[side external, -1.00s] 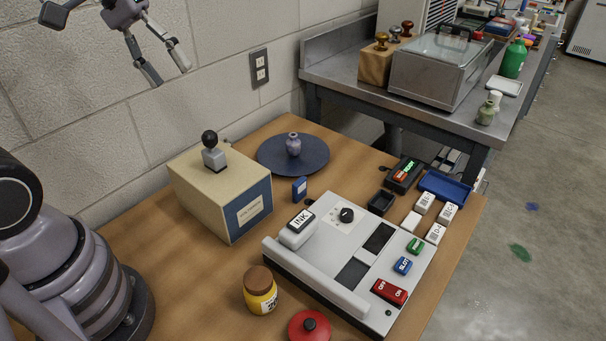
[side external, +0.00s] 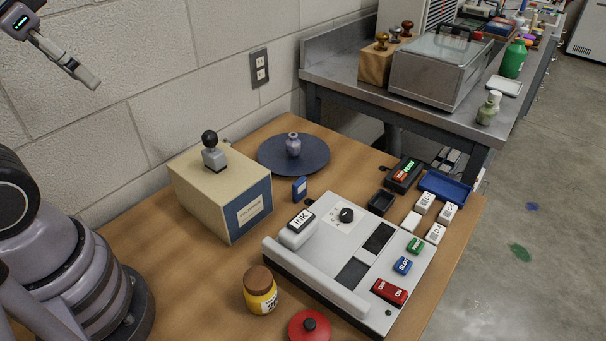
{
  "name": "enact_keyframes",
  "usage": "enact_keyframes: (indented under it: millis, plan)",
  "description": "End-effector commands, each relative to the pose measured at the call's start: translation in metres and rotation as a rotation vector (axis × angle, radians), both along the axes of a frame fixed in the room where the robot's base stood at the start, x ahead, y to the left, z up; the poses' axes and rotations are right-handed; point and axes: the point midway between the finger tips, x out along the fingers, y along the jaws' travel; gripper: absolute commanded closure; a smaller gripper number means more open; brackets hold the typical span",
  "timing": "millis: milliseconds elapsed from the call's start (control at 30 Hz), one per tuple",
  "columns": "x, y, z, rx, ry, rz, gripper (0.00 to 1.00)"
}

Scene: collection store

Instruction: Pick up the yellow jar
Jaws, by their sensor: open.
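The yellow jar (side external: 261,297) stands upright on the wooden table near the front, with a brown lid and a pale label. It is left of the grey control panel and behind the red round knobbed object. My gripper (side external: 80,82) is at the upper left of the side external view, high above the table and well apart from the jar. Only part of it shows, with one finger clearly visible; the rest is cut off by the frame edge. Nothing is seen held in it.
The control panel (side external: 356,215) with buttons stands right of the jar. A cream box (side external: 205,200) with a black-knobbed stamp is behind it. A red knobbed object (side external: 310,327) is close in front. The table left of the jar is bare.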

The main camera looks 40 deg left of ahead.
Motion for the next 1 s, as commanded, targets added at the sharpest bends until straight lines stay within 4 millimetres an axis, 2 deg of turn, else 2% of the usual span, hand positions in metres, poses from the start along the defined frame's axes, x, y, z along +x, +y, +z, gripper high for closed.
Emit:
enact_keyframes:
  millis: [300,500,600,867,1000]
  plan:
    - [0.0002,-0.0001,0.0001,0.0,0.0,0.001,0.51]
    - [0.0002,-0.0001,0.0001,0.0,0.0,0.001,0.25]
    - [0.0002,-0.0001,0.0001,0.0,0.0,0.001,0.15]
    - [0.0002,-0.0001,0.0001,-0.001,0.001,0.0,0.15]
    - [0.0047,-0.0052,-0.0086,-0.034,0.063,0.003,0.15]
